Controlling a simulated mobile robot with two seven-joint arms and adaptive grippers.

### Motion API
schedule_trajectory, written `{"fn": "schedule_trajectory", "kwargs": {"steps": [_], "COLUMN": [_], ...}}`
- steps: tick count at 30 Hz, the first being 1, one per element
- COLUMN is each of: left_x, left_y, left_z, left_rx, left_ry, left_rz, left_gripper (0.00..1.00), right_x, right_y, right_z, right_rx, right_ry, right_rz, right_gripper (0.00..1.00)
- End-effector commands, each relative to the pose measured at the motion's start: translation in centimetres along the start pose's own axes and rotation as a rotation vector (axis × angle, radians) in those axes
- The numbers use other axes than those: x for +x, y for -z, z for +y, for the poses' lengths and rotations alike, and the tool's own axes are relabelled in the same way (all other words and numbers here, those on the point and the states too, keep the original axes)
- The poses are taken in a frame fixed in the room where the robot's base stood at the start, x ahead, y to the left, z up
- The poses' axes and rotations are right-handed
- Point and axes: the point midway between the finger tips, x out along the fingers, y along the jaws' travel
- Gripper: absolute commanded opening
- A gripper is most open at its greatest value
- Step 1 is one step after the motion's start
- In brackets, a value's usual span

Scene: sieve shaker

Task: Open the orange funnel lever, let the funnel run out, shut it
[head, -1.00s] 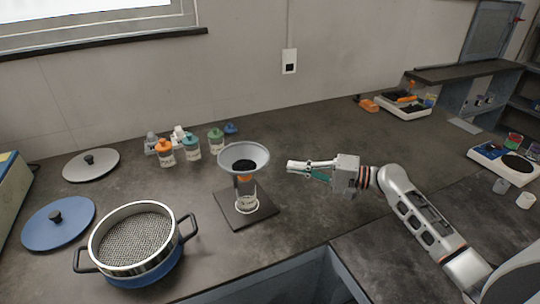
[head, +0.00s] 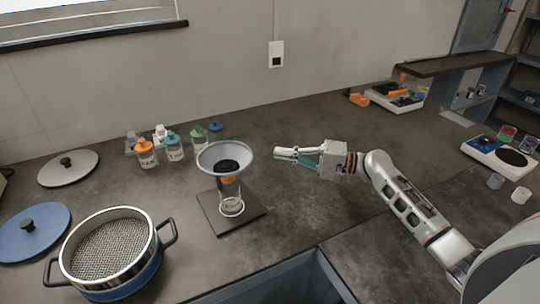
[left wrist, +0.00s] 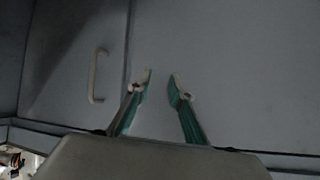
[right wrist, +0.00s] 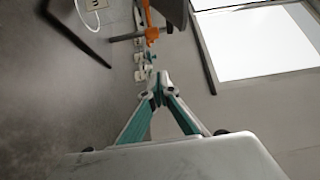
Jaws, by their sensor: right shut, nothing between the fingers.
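The grey funnel (head: 225,158) holds dark material and stands above a clear glass beaker (head: 232,206) on a dark square base plate (head: 207,207). A small orange part (head: 228,180) shows under the funnel; in the right wrist view an orange piece (right wrist: 152,34) shows below the dark funnel (right wrist: 174,12). Whether the lever is open or shut cannot be told. My right gripper (head: 277,152) is shut and empty, to the right of the funnel and apart from it; its fingertips meet in the right wrist view (right wrist: 158,82). My left gripper (left wrist: 161,80) is open and empty, facing a grey cabinet.
A sieve pan (head: 110,248) with two handles stands front left, near a blue lid (head: 50,228) and a grey lid (head: 60,172). An open recess (head: 290,280) lies in front.

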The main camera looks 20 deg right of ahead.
Motion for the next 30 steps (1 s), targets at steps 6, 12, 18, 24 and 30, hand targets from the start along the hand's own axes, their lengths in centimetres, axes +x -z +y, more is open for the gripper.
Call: {"fn": "schedule_trajectory", "kwargs": {"steps": [6,12,18,24,30], "left_x": [-0.3,-0.5,-0.9,-1.3,-1.5], "left_y": [0.8,1.0,1.1,1.8,2.4], "left_z": [-0.1,0.0,0.2,0.1,0.0], "left_rx": [-0.006,-0.012,-0.018,-0.017,-0.016], "left_ry": [0.0,-0.003,-0.007,-0.006,-0.005], "left_rz": [0.007,0.008,0.001,0.002,0.007], "left_gripper": [0.21,0.21,0.21,0.21,0.21], "right_x": [3.9,7.3,8.8,8.1,7.7], "right_y": [0.0,0.0,-0.9,-2.8,-3.8], "right_z": [-0.5,-0.3,-0.2,-0.2,-0.1], "right_rx": [-0.001,-0.002,-0.002,-0.002,-0.001], "right_ry": [0.005,0.003,-0.001,0.0,0.0], "right_rz": [-0.002,-0.002,-0.002,-0.001,-0.001], "right_gripper": [0.0,0.0,0.0,0.0,0.0]}}
